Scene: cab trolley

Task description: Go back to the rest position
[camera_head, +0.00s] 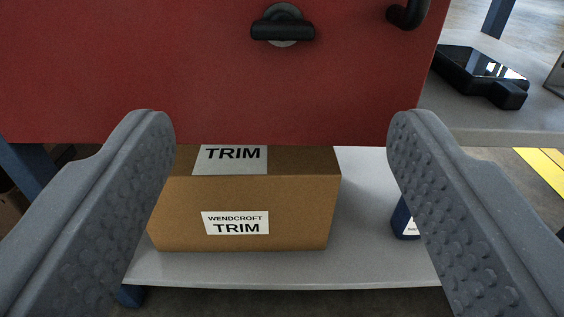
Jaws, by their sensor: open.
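My gripper (281,135) is open and empty, with one grey studded finger at each side of the head camera view. A red panel (170,65) fills the upper part, with a black knob (283,27) on a round grey base near its top middle. Below the panel, a brown carton labelled "WENDCROFT TRIM" (270,188) stands on a light grey shelf (365,265). The left finger overlaps the carton's left edge in the picture. I cannot tell from this view how far apart they are.
A dark blue item (403,221) with a white label stands on the shelf, partly hidden by the right finger. A black device (475,72) lies on a grey surface (470,120) at the upper right. A black hook-shaped handle (408,14) sits at the panel's right. Yellow floor marking (545,163) shows at right.

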